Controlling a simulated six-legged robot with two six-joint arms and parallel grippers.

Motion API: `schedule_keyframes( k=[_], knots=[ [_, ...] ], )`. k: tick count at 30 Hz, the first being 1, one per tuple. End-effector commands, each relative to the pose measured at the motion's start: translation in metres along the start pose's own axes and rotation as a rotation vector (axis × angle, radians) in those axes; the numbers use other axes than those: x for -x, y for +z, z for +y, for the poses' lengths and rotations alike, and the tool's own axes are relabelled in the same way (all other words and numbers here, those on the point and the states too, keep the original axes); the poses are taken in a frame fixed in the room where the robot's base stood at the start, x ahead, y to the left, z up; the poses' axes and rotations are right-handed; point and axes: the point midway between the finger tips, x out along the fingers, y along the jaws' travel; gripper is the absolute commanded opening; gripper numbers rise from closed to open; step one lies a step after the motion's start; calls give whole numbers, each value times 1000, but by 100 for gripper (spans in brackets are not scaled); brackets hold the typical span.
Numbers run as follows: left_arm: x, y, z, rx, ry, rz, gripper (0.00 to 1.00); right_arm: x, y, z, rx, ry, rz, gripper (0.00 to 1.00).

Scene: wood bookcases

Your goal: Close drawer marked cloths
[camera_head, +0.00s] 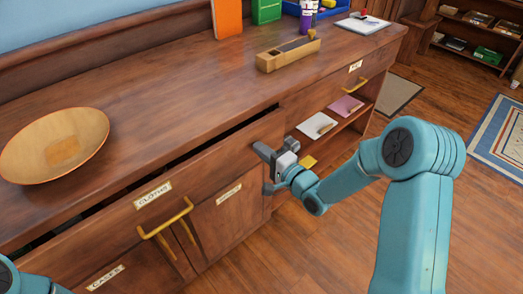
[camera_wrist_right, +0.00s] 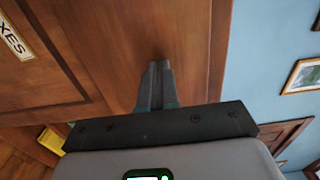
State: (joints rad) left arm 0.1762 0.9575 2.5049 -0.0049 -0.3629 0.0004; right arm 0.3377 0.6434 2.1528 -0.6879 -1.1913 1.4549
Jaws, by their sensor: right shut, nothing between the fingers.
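The drawer marked cloths (camera_head: 215,158) is in the head view, under the counter top, with a white label (camera_head: 152,195) and a brass bar handle (camera_head: 165,218). It stands partly out: a dark gap shows between its front and the counter edge. My right gripper (camera_head: 262,152) is at the right end of the drawer front, its fingers shut and empty. In the right wrist view the shut fingers (camera_wrist_right: 157,70) point at a wood panel; whether they touch it I cannot tell. My left gripper is not in view.
The counter holds a wooden bowl (camera_head: 55,145), a wooden block-like tool (camera_head: 288,54), an orange book (camera_head: 227,18) and a green one (camera_head: 266,10). Labelled cabinet doors (camera_head: 215,215) are below the drawer. Open shelves (camera_head: 335,125) lie to the right. The floor (camera_head: 320,240) in front is clear.

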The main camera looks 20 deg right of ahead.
Motion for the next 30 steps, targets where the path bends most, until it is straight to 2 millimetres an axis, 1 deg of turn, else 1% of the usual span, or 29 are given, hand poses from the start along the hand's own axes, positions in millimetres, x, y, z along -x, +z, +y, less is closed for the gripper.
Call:
schedule_keyframes(
  k=[3, 12, 14, 18, 21, 24, 30],
  knots=[
    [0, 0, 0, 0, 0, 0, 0, -4, 0, 0, 0, 0, 1, 0],
    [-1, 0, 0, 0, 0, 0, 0, -5, -1, 0, 0, 1, 1, 0],
    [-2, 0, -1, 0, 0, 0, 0, -10, 0, 1, 1, 0, 0, 0],
    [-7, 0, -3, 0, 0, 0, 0, -34, 0, 2, 3, -2, -1, 0],
    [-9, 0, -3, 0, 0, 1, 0, -46, 0, 1, 2, -1, -1, 0],
    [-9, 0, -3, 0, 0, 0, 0, -50, 0, 0, 1, -2, 0, 0],
    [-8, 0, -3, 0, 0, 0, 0, -51, 0, -2, 2, -5, 0, 0]
  ],
)
